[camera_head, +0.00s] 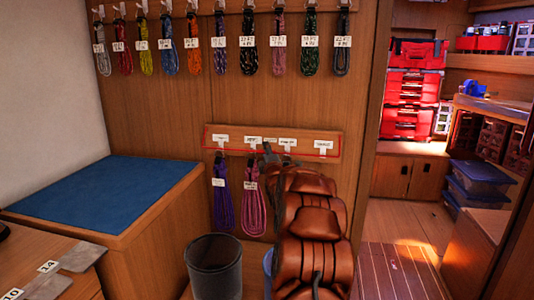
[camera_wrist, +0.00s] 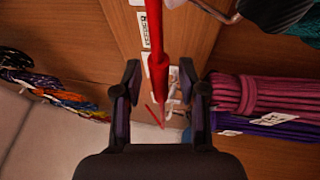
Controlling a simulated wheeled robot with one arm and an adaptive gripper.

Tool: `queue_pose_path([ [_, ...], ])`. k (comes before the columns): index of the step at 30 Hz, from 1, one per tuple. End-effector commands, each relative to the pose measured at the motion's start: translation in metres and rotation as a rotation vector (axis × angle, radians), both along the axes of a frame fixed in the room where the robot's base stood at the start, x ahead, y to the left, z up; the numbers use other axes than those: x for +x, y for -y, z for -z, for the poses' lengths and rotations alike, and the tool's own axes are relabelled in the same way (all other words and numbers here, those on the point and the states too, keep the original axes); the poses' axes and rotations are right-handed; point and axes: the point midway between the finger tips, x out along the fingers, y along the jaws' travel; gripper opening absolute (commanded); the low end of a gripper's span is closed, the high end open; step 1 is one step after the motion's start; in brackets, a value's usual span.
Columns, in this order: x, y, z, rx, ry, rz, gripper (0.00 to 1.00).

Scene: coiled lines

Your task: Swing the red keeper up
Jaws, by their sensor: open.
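The red keeper (camera_head: 228,150) is a thin red bar along the lower hook board (camera_head: 333,147), running below its labels. In the wrist view the red keeper (camera_wrist: 157,35) comes from the top of the picture into the gap between my fingers, with a thicker red sleeve near its end. My gripper (camera_wrist: 160,77) is open, with a finger on either side of the sleeve; contact cannot be told. In the head view my arm covers the right part of the board and most of the gripper.
Purple (camera_head: 223,203) and pink (camera_head: 254,208) coils hang below the lower board. Several tagged coils (camera_head: 248,45) hang on the upper rail. A dark bin (camera_head: 213,268) stands below. A blue-topped cabinet (camera_head: 105,193) is at left; a doorway is at right.

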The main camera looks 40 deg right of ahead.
Motion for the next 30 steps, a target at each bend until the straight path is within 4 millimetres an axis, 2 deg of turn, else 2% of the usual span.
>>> queue_pose_path([
  [3, 0.0, -0.0001, 0.0002, 0.0, 0.0, 0.0, 0.41],
  [15, -0.0002, 0.0, 0.0007, 0.001, -0.002, 0.0, 0.0],
  [30, -0.0003, 0.0026, 0.0012, 0.002, -0.001, 0.0, 0.0],
])
